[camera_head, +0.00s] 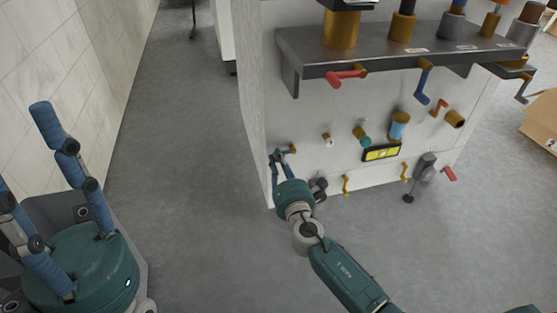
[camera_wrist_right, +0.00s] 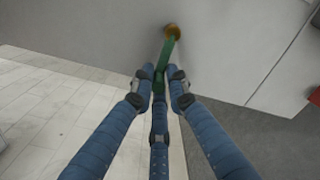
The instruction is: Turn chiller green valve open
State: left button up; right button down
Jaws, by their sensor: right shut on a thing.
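The green valve handle (camera_wrist_right: 167,52) hangs down at a slight tilt from a brass fitting (camera_wrist_right: 173,31) on the white panel. My right gripper (camera_wrist_right: 160,75) has its blue fingers closed around the handle's lower part, hiding it there. In the head view, my right gripper (camera_head: 281,160) is at the panel's lower left edge, just left of the brass fitting (camera_head: 292,149); the green handle is mostly hidden by the fingers. My left gripper (camera_head: 21,147) is at the far left, empty, with its fingers spread apart and pointing up, well away from the panel.
A grey shelf (camera_head: 400,62) juts from the panel above, with a red handle (camera_head: 346,75) and a blue handle (camera_head: 422,85) below it. A yellow display (camera_head: 381,152) and several other fittings lie to the right. Grey floor (camera_head: 190,130) left of the panel is clear.

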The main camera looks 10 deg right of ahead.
jog(key=shift+r, duration=0.2)
jog(key=c, duration=1.7)
grip_release()
jog(key=shift+a, duration=0.1)
jog(key=shift+c, duration=0.2)
jog(key=shift+f, duration=0.1)
jog(key=s, duration=1.2)
jog(key=shift+d, duration=0.25)
